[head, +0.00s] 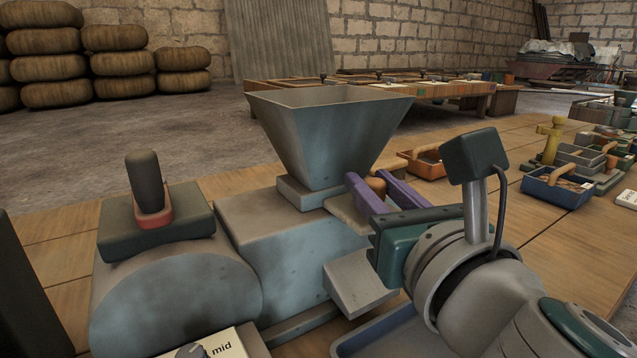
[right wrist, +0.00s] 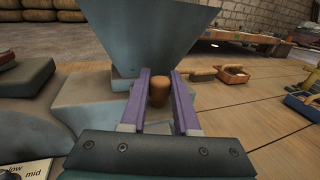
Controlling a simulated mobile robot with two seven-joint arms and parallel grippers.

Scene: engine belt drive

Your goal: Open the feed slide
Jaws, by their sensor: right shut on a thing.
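The feed slide (head: 345,212) is a flat plate at the base of the tapered grey-blue hopper (head: 330,130), on the side toward my right arm. Its brown rounded knob (head: 378,186) shows between the purple fingers of my right gripper (head: 368,178). In the right wrist view the knob (right wrist: 159,94) stands between the two fingers, and my right gripper (right wrist: 160,76) is shut on it. The plate sticks out a little from under the hopper; its far part is hidden, and my fingers cover some of the rest. My left gripper is not in view.
The machine body (head: 285,250) stands on a wooden table. A dark handle in a red base (head: 150,190) sits at its left. A dial (head: 190,351) by the label "mid" is in front. A chute (head: 358,282) lies below the slide. Blue (head: 558,190) and orange (head: 425,168) trays lie right.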

